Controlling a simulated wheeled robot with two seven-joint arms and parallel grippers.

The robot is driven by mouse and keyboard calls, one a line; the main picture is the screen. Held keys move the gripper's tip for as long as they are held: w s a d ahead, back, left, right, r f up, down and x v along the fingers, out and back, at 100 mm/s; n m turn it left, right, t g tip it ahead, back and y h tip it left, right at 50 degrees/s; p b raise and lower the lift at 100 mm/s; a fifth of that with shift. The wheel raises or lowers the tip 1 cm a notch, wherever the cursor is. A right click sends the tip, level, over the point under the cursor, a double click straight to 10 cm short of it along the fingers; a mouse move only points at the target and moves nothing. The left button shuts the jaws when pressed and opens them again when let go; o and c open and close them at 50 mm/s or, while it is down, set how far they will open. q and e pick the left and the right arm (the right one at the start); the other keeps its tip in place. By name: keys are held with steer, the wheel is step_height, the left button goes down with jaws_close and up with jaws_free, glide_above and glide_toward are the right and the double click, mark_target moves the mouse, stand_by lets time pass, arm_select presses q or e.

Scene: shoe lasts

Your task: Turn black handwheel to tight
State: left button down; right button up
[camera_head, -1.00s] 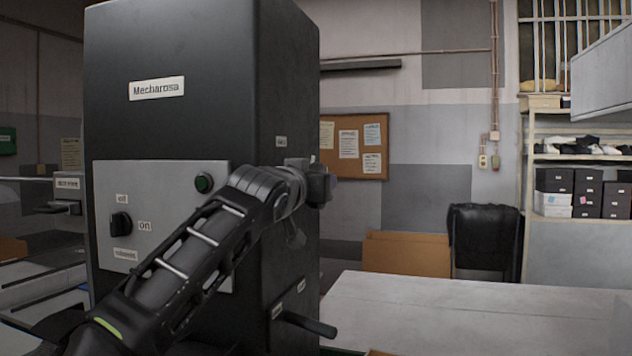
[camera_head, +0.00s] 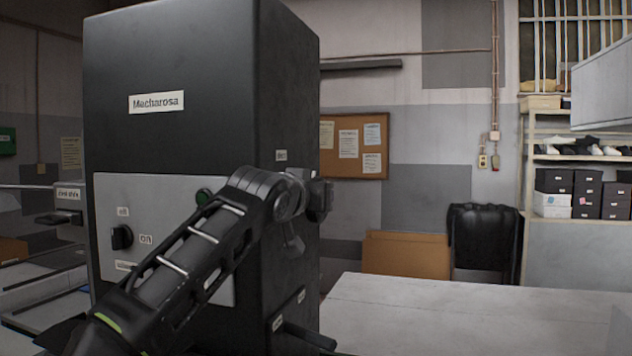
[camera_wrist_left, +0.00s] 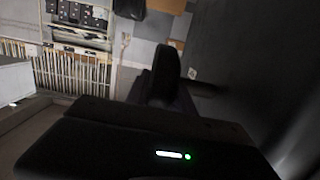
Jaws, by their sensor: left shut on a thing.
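The black handwheel (camera_wrist_left: 166,72) shows almost edge-on in the left wrist view, as a dark rounded disc beside the machine's side wall. A dark shaft appears to run from it towards that wall. My left gripper (camera_head: 312,190) is at the right side of the black Mecharosa machine (camera_head: 200,60). It is shut on the handwheel. In the head view the gripper and wrist largely hide the wheel, and its turned angle cannot be told. The fingertips are too dark to make out clearly in the wrist view. My right gripper is not in view.
A pale table (camera_head: 470,310) is clear at the right. Shelves (camera_head: 570,160) stand further back.

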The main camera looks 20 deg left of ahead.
arm_select(q)
steer(key=shift+w+r+g+p, duration=0.1)
steer(key=shift+r+g+p, duration=0.4)
steer(key=shift+g, duration=0.1)
steer(key=shift+a+f+g, duration=0.1)
steer(key=shift+f+g, duration=0.15)
steer(key=shift+g, duration=0.15)
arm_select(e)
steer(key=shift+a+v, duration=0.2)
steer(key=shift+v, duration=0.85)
arm_select(q)
steer(key=shift+f+g, duration=0.3)
steer(key=shift+g, duration=0.1)
steer(key=c, duration=1.1)
jaws_free()
steer(key=shift+b, duration=0.3)
steer(key=shift+b+v, duration=0.8)
steer(key=shift+v, duration=3.1)
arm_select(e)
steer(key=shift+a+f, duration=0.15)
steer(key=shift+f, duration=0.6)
